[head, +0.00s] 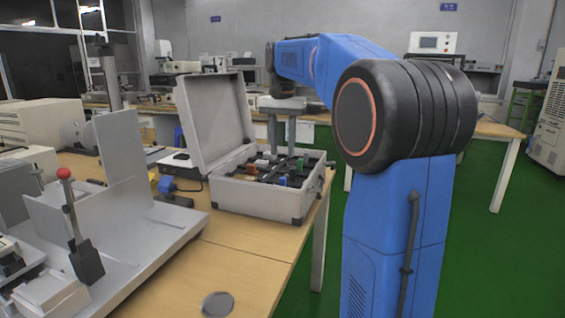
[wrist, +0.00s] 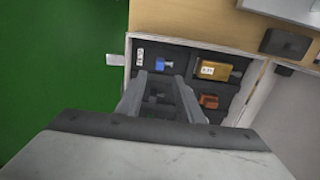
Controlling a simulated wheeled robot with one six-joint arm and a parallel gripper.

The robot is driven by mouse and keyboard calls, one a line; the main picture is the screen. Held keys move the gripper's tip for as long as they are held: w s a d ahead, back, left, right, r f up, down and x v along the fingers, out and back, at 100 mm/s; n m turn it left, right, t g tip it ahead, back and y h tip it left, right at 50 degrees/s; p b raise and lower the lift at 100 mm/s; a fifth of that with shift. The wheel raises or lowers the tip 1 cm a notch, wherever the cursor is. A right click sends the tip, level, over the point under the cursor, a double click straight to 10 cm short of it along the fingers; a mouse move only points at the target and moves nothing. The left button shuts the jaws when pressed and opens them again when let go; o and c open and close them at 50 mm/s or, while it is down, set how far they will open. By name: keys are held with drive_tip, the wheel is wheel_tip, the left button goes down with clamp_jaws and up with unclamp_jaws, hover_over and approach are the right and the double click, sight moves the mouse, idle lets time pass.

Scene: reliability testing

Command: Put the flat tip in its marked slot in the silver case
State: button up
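The silver case (head: 258,203) stands open on the wooden table, its lid raised at the back left. In the wrist view its dark insert (wrist: 190,57) has compartments with small white labels. My gripper (head: 283,147) points down over the case; its two grey fingers (wrist: 159,78) are spread apart. A small dark grey piece (wrist: 157,97) shows between the fingers; I cannot tell whether it lies in the insert or is the flat tip. A blue piece (wrist: 163,64) lies just beyond the fingertips, beside a label. The marked slot cannot be told for sure.
An amber labelled block (wrist: 213,70) and an orange piece (wrist: 208,101) lie in the right compartments. A grey metal fixture (head: 130,190) with a red-knobbed lever (head: 66,175) stands left of the case. A round grey disc (head: 217,304) lies near the table's front.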

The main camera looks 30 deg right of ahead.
drive_tip(key=shift+r, duration=1.65)
